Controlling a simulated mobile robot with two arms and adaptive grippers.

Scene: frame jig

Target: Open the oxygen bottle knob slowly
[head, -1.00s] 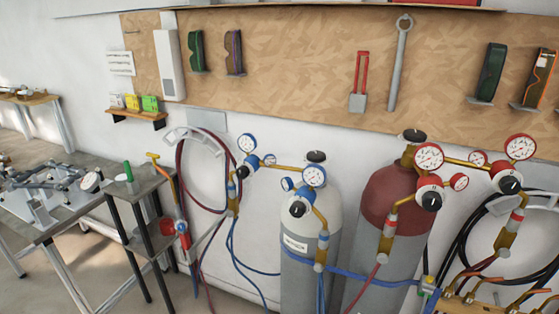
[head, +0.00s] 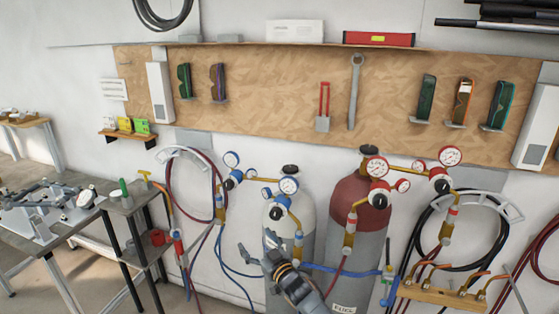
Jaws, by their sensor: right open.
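The oxygen bottle (head: 301,218) is the pale grey cylinder with the blue-rimmed gauges. Its dark top knob (head: 290,168) sits at the crown. A blue regulator with a black knob (head: 276,212) hangs on its front. My right gripper (head: 256,246) comes up from the bottom, in front of the lower part of the bottle and below the regulator. Its fingers are apart with nothing between them. It hides part of the bottle's lower body. I cannot tell whether it touches the bottle. My left gripper is out of view.
A red-topped cylinder (head: 357,208) with red gauges stands close on the right. Blue hoses (head: 345,268) cross the cylinders, and a coiled hose (head: 185,163) hangs left. A metal workbench (head: 30,234) stands at the left. A torch rack (head: 450,296) is at lower right.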

